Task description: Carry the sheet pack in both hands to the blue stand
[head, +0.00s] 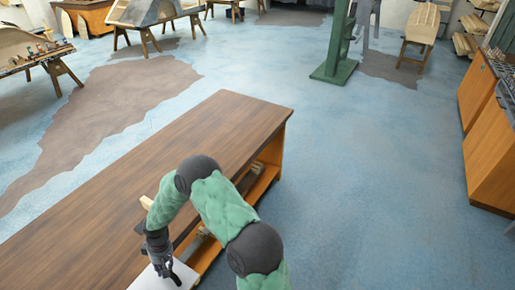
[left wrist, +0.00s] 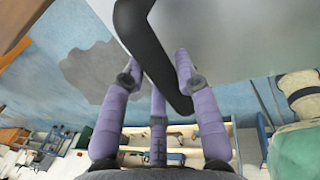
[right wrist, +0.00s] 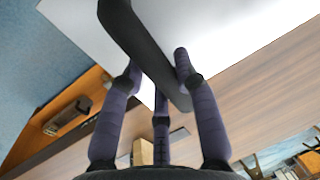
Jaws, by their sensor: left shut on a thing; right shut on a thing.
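The sheet pack (head: 165,280) is a flat white panel. In the head view only a corner shows at the bottom edge, by the brown table. My right gripper (head: 162,262) is at that corner; in the right wrist view its purple fingers (right wrist: 158,70) close around a black, strap-like handle (right wrist: 138,42) against the white pack (right wrist: 225,25). My left gripper (left wrist: 158,70) is outside the head view. In the left wrist view it is shut on a similar black handle (left wrist: 140,35) beside the grey-white pack (left wrist: 240,35). I cannot identify the blue stand for certain.
The long brown table (head: 130,165) with an orange under-shelf (head: 262,185) lies beside the pack. A green column (head: 335,45) stands at the back. Orange cabinets (head: 490,150) line the right. Blue floor (head: 370,190) is clear between table and cabinets.

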